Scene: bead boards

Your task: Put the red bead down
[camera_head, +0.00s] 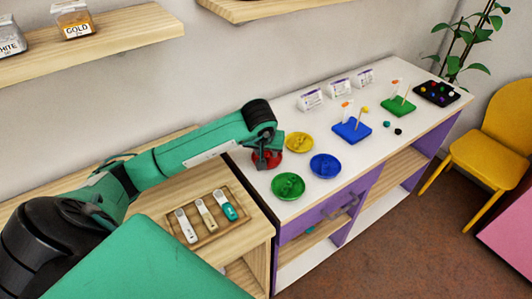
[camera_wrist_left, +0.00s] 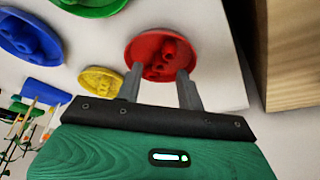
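My left gripper (camera_head: 266,160) is over the red dish (camera_head: 268,165) at the left end of the white counter top. In the left wrist view the red dish (camera_wrist_left: 133,52) holds several red beads (camera_wrist_left: 170,47). The fingers of the left gripper (camera_wrist_left: 160,72) are apart there, with the dish and beads showing between and beyond them. I see no bead gripped between the fingertips. In the head view the gripper hides much of the red dish. My right gripper is not in view.
Yellow (camera_head: 299,142), blue (camera_head: 325,166) and green (camera_head: 288,186) dishes stand nearby. Blue (camera_head: 352,131) and green (camera_head: 399,106) peg boards and a black bead tray (camera_head: 436,93) are farther right. Loose beads (camera_head: 398,131) lie between. A wooden tray (camera_head: 208,234) holds three tools at the front left.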

